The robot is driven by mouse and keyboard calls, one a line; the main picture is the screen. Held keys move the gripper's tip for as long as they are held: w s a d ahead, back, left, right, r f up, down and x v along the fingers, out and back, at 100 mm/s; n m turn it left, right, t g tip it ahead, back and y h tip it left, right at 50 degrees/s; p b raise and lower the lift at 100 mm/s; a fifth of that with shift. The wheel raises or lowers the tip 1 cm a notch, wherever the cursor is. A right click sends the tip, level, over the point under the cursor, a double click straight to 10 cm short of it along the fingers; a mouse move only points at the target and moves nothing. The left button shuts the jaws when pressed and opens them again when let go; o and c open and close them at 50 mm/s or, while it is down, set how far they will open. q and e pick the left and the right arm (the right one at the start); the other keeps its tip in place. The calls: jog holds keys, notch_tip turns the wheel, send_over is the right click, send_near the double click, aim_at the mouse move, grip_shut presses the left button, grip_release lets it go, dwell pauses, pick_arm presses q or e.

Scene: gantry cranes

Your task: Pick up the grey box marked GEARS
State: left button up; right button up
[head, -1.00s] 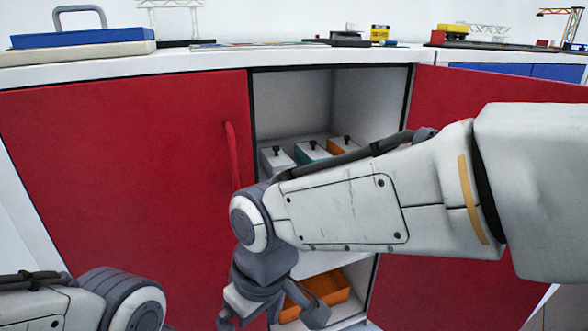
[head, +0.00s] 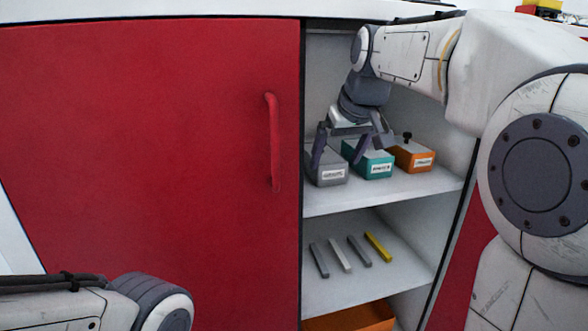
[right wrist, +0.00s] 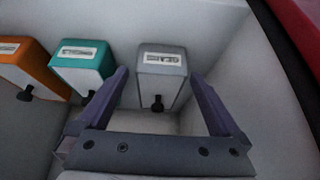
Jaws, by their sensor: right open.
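The grey box (head: 329,175) stands at the left end of the upper shelf in the open cabinet. It also shows in the right wrist view (right wrist: 161,65), with a white label, too blurred to read surely, and a black knob. My right gripper (head: 338,155) is open and empty at the grey box. In the right wrist view its fingers (right wrist: 158,78) lie left and right of the box and knob; I cannot tell whether they touch it. The gripper partly hides the box in the head view. My left gripper is out of view; only part of its arm shows at lower left.
A teal box (head: 375,166) and an orange box (head: 413,158) stand right of the grey one, the teal close to my right finger. Several bars (head: 340,256) lie on the lower shelf (head: 402,250). The closed red door (head: 150,150) borders the opening at left.

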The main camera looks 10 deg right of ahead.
aim_at(325, 156)
jog(key=w, duration=0.4)
jog(key=shift+w+a+b, duration=0.1)
jog(key=shift+a+b, duration=0.15)
jog(key=shift+b, duration=0.05)
jog(key=shift+w+f, duration=0.1)
jog(key=shift+w, duration=1.1)
jog(key=shift+b+x, duration=0.85)
jog(key=shift+x, duration=0.5)
grip_shut()
